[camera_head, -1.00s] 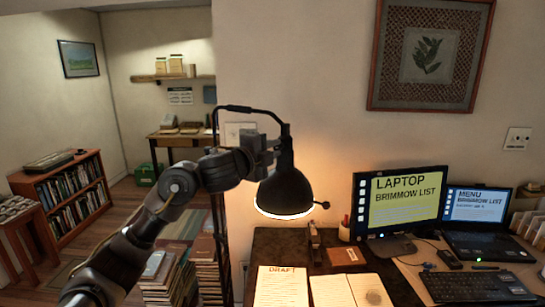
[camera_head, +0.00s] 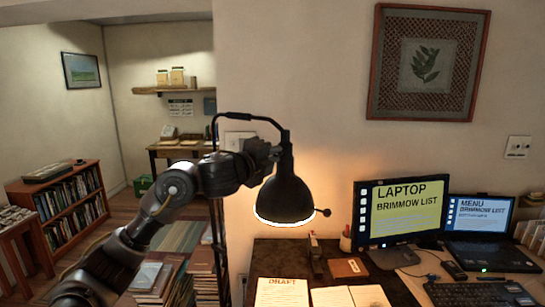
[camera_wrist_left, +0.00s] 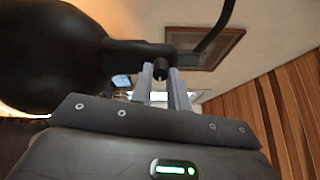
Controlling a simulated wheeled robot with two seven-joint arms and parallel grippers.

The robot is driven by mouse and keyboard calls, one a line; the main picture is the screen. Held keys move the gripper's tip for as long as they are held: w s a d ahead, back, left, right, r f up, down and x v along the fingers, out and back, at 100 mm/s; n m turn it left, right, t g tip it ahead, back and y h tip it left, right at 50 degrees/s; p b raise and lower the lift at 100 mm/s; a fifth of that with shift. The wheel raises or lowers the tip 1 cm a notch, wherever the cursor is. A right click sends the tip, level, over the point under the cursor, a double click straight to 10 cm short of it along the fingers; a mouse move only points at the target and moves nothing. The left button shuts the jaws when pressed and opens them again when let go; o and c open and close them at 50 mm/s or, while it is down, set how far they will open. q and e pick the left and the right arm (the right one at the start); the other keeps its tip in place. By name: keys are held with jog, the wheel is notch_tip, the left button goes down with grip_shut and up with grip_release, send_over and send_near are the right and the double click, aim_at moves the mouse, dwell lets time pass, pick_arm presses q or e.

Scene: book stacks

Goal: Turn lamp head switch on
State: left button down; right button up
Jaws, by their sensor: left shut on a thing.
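The desk lamp's black bell-shaped head (camera_head: 286,195) hangs over the desk with its rim glowing. It fills the upper left of the left wrist view (camera_wrist_left: 50,55). A small ball-ended knob (camera_head: 323,212) sticks out on its right side. My left gripper (camera_head: 275,151) is against the upper left of the lamp head. In the left wrist view my left gripper (camera_wrist_left: 160,78) has its fingers close around a small dark cylindrical piece (camera_wrist_left: 160,68) beside the lamp head, seemingly the switch. The head view hides that contact. My right gripper is not in view.
A monitor (camera_head: 402,208) and a laptop (camera_head: 480,218) stand on the desk at the right. Papers (camera_head: 282,292) lie below the lamp. The lamp's thin arm (camera_head: 247,116) arches above my gripper. Book stacks (camera_head: 155,282) stand at lower left.

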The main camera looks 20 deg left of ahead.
pick_arm(q)
jog(key=c, duration=1.3)
grip_release()
jog(key=shift+r, duration=0.1)
jog(key=shift+c, duration=0.2)
jog(key=v, duration=1)
jog(key=shift+s+b, duration=0.3)
jog(key=shift+s, duration=0.1)
jog(key=shift+a, duration=0.15)
